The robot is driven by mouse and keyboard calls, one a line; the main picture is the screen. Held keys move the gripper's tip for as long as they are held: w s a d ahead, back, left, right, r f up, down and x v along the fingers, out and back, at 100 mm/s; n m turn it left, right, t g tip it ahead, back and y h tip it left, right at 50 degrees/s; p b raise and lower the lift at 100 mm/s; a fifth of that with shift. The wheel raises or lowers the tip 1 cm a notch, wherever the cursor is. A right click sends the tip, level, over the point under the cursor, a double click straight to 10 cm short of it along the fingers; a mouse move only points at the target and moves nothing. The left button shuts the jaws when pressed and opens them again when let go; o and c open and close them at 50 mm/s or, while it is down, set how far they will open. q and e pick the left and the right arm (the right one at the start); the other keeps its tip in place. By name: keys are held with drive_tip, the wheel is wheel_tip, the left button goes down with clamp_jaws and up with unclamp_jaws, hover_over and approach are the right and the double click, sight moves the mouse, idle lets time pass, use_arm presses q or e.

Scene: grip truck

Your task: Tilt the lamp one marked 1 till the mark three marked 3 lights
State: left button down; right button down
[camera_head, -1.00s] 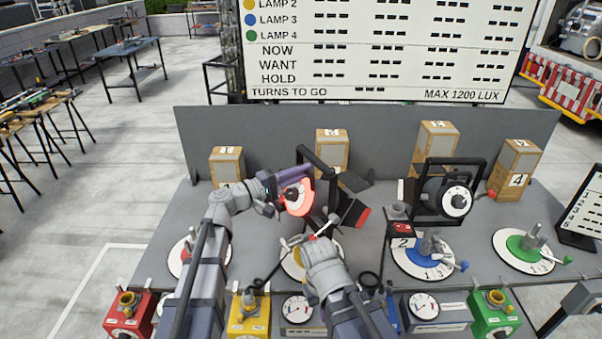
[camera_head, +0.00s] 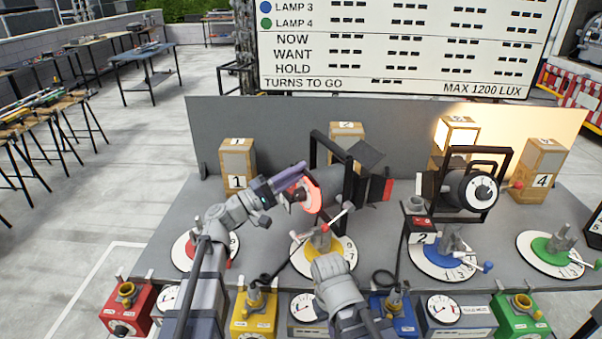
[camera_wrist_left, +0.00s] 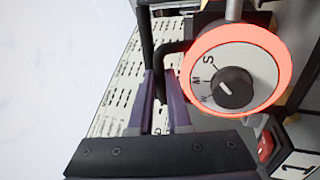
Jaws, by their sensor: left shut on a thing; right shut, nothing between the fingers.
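Lamp one (camera_head: 335,185), black with a red ring round its back dial, stands at centre with barn doors to the right. In the left wrist view the red-ringed dial (camera_wrist_left: 232,86) shows, with a plate marked 1 (camera_wrist_left: 293,163) below right. My left gripper (camera_head: 298,172) is shut on a black bar beside lamp one, and its purple fingers (camera_wrist_left: 166,100) show. Mark three (camera_head: 457,135), a wooden box at the back, is brightly lit with the panel around it; its number is too small to read. My right gripper (camera_head: 333,262) is shut and empty by the yellow-centred turntable (camera_head: 345,262); its fingertips are unclear.
A second lamp (camera_head: 470,187) with a plate marked 2 (camera_head: 422,238) stands at right. Boxes marked 1 (camera_head: 237,160) and 4 (camera_head: 540,165) stand along the back panel. Coloured control boxes line the front edge. A large readout board (camera_head: 390,50) is behind.

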use_arm(q)
drive_tip(key=shift+f, duration=0.3)
drive_tip(key=c, duration=1.3)
unclamp_jaws()
drive_tip(key=shift+o, duration=0.7)
drive_tip(key=shift+d, duration=0.15)
drive_tip(key=b+v, duration=0.2)
drive_tip(key=v, duration=0.6)
drive_tip(key=shift+b, duration=0.3)
